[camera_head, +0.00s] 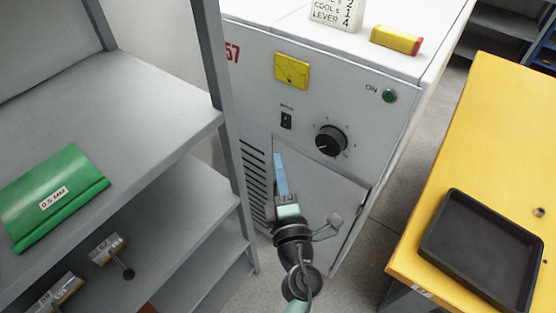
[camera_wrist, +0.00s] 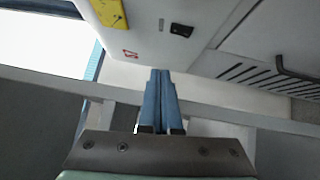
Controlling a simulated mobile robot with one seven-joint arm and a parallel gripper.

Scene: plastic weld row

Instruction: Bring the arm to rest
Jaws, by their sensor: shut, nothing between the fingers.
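My gripper (camera_head: 281,174) is in front of the grey cabinet (camera_head: 258,98), over its lower door. Its two blue fingers are together, with nothing between them. In the wrist view the gripper (camera_wrist: 160,75) points at the cabinet's lower front, and its fingers look closed. From these frames I cannot tell whether the fingertips touch the cabinet. My arm comes up from the bottom of the head view.
Grey shelves (camera_head: 150,88) with a green folder (camera_head: 55,195) stand close at left. A yellow table (camera_head: 470,150) with a black tray (camera_head: 440,246) stands at right. A yellow-red block (camera_head: 396,40) and a sign (camera_head: 335,14) sit on the cabinet. A floor gap separates cabinet and table.

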